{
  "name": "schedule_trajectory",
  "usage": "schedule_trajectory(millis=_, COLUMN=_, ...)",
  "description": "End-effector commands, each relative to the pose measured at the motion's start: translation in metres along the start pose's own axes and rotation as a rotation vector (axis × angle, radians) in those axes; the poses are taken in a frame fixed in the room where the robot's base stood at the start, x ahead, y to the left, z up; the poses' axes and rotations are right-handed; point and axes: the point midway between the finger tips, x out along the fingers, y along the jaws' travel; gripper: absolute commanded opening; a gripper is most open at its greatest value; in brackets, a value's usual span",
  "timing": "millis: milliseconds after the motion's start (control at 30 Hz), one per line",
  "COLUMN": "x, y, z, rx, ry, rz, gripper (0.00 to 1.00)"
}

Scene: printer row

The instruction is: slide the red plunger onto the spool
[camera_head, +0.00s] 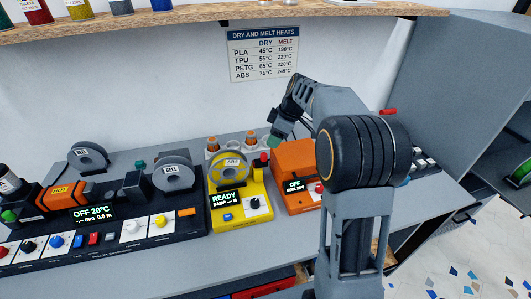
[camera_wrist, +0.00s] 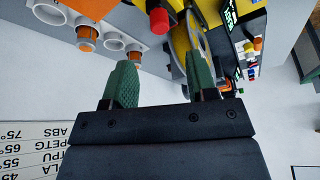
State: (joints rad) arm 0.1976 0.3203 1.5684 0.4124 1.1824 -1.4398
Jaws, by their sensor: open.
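The red plunger (camera_head: 262,158) stands at the right side of the yellow machine in the head view. In the wrist view the red plunger (camera_wrist: 158,20) is at the top, beyond and roughly between my fingertips, apart from both. The spool (camera_head: 231,168) with yellow filament stands upright on the yellow machine, left of the plunger. In the wrist view the spool (camera_wrist: 193,42) shows nearly edge-on, partly hidden by my right finger. My gripper (camera_head: 273,141) is above and behind the plunger; its green fingers (camera_wrist: 160,78) are apart with nothing between them.
The yellow machine (camera_head: 241,212) reads READY. An orange machine (camera_head: 294,158) stands close on the right, partly behind my arm. White cups with orange-brown pieces (camera_head: 212,143) stand behind. A black pellet machine (camera_head: 110,240) is at left. A wooden shelf (camera_head: 200,17) runs above.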

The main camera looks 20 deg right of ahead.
Motion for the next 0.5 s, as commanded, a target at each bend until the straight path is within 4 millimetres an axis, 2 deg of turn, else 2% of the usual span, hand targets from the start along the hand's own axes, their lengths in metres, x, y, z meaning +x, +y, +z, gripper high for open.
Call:
schedule_trajectory(millis=200, x=0.041, y=-0.001, z=0.000, rx=0.001, ry=-0.001, rz=-0.004, gripper=0.52)
schedule_trajectory(millis=500, x=0.077, y=0.000, z=0.000, rx=0.001, ry=0.000, rz=0.000, gripper=0.52)
